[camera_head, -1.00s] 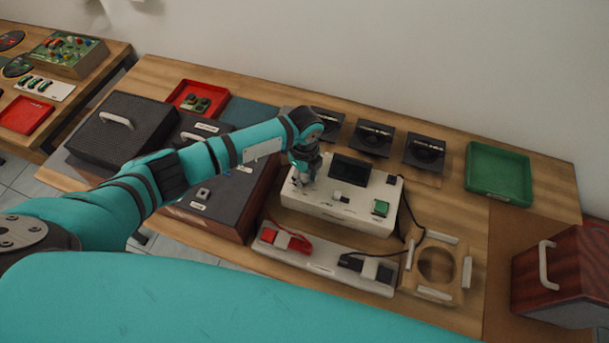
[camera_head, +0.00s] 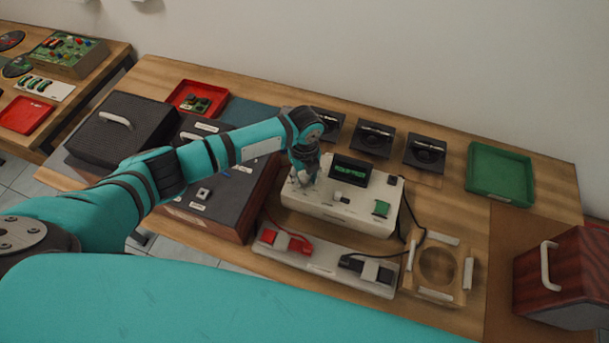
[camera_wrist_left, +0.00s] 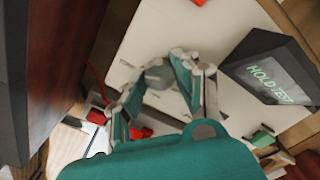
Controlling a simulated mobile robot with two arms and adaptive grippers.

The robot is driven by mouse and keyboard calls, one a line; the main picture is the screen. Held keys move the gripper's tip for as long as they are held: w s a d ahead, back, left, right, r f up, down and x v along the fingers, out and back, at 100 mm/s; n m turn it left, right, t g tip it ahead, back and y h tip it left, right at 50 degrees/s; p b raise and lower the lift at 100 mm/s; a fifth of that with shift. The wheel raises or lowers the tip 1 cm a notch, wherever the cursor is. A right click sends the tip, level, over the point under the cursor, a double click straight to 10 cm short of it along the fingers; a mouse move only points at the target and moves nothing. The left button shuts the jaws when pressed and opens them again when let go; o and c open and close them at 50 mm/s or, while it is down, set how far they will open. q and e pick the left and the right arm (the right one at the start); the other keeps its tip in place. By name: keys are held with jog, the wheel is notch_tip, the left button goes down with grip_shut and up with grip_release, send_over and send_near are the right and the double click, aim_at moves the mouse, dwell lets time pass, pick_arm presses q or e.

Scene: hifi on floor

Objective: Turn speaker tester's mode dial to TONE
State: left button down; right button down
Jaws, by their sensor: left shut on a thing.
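The speaker tester (camera_head: 335,210) is a cream box on the bench with a black display, a small light-coloured switch and a green button on its top. Its display (camera_head: 350,171) is lit with green text; in the left wrist view the display (camera_wrist_left: 272,80) seems to read "HOLD TEST". My left gripper (camera_head: 303,183) is over the left end of the tester's top. In the left wrist view its fingers (camera_wrist_left: 155,72) are closed around a round grey dial (camera_wrist_left: 158,77). My right gripper is out of view.
A strip with red and black clips (camera_head: 325,264) lies in front of the tester. A wooden ring fixture (camera_head: 409,282) is at its right. Several black speakers (camera_head: 372,138) stand behind. A dark cabinet (camera_head: 262,197) is close on the left, and a green tray (camera_head: 499,174) sits back right.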

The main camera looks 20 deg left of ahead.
aim_at(305, 178)
pick_arm(q)
jog(key=c, duration=1)
grip_release()
jog(key=shift+r, duration=0.1)
notch_tip(305, 178, up, 12)
